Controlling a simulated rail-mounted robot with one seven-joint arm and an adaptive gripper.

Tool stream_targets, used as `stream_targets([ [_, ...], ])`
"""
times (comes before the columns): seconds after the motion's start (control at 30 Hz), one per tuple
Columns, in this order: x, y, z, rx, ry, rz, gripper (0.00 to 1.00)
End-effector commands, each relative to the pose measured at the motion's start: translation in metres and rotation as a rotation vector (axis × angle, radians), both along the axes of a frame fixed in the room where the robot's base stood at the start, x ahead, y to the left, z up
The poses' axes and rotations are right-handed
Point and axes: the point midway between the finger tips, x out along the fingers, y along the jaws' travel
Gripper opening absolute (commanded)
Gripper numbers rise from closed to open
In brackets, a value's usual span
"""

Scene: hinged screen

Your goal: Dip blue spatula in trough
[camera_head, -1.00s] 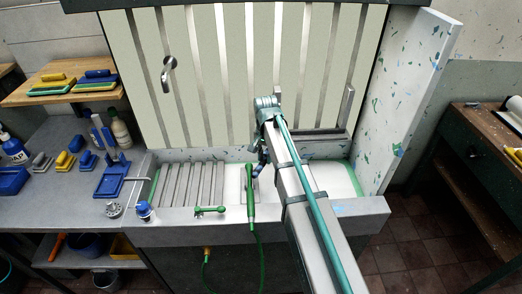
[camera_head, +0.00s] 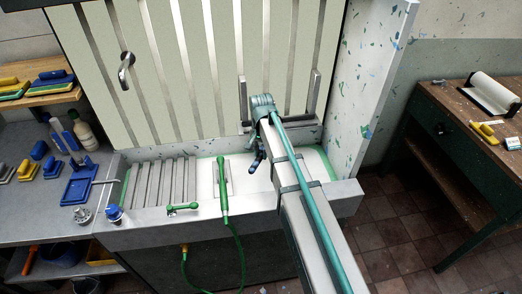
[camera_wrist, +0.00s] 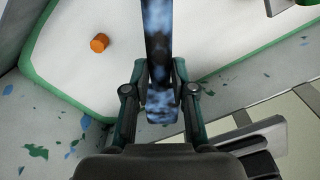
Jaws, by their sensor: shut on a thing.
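My gripper (camera_wrist: 160,108) is shut on the blue spatula (camera_wrist: 158,30), a mottled blue and black strip that runs up out of the picture in the wrist view. Its far end is cut off there. In the head view, my gripper (camera_head: 256,155) hangs over the right half of the trough, mostly hidden by my arm. The trough is a white, green-rimmed basin (camera_head: 312,163) below the hinged screen. Its white floor (camera_wrist: 220,30) and green rim (camera_wrist: 45,80) also show in the wrist view. I cannot tell whether the spatula touches the trough.
An orange round piece (camera_wrist: 99,43) lies on the trough floor. A ribbed grey rack (camera_head: 160,182) fills the trough's left part. A green hose sprayer (camera_head: 223,185) rests at the front edge. A speckled side wall (camera_head: 370,90) bounds the right. The striped screen (camera_head: 200,70) stands behind.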

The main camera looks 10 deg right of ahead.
Motion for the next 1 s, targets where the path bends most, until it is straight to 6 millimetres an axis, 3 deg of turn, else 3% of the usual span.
stream_targets([
  [1.0,0.000,0.000,-0.114,0.001,0.001,0.000,0.00],
])
